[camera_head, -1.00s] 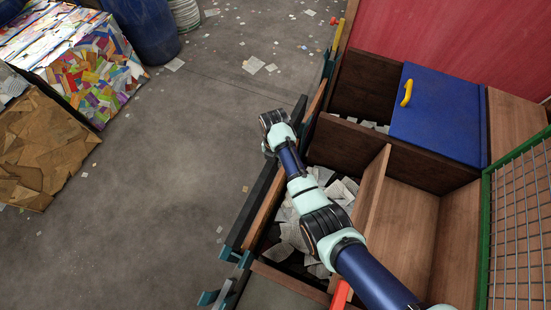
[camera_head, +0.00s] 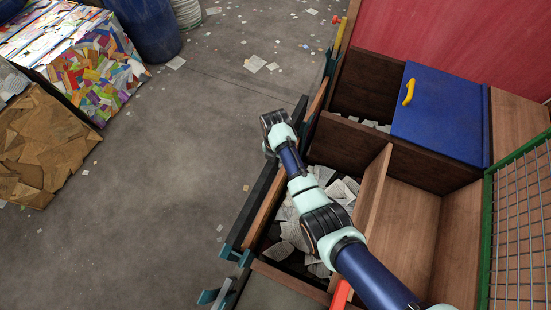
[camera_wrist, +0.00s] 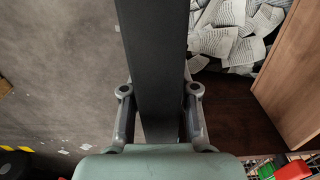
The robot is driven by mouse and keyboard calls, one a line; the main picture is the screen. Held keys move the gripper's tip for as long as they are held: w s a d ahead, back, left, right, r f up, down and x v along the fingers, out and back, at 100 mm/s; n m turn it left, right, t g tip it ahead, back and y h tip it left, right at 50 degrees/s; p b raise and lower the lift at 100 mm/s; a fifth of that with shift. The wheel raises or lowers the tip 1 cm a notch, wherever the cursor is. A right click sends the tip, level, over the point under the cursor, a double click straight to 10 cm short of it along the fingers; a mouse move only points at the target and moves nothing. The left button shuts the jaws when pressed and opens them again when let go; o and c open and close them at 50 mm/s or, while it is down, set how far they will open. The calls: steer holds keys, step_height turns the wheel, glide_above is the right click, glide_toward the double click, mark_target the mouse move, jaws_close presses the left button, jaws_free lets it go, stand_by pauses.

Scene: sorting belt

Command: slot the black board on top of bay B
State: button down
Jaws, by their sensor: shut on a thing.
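My gripper (camera_wrist: 159,90) is shut on the black board (camera_wrist: 155,45), with one finger on each side of it in the wrist view. In the head view the black board (camera_head: 262,197) runs lengthwise along the left side of the paper-filled bay, beside a brown wooden wall (camera_head: 270,207). Its near end is by a teal bracket (camera_head: 230,252). I cannot tell whether it sits in the bracket or just above it. My wrist hides the fingers in the head view. No bay letter is readable.
Loose papers (camera_head: 290,232) fill the bay beside the board. A wooden divider (camera_head: 370,190) and a blue lid with a yellow handle (camera_head: 440,115) stand to the right. A green mesh frame (camera_head: 487,235) is at far right. Open floor (camera_head: 150,200) lies left.

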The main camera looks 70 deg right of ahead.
step_height(320, 180, down, 17)
steer(key=b, duration=1.3)
steer(key=shift+f, duration=0.1)
steer(key=shift+f+b, duration=0.45)
steer(key=shift+b, duration=0.1)
steer(key=c, duration=0.8)
jaws_free()
steer(key=shift+d, duration=0.1)
steer(key=shift+f, duration=0.15)
step_height(320, 180, up, 12)
steer(key=shift+r, duration=0.1)
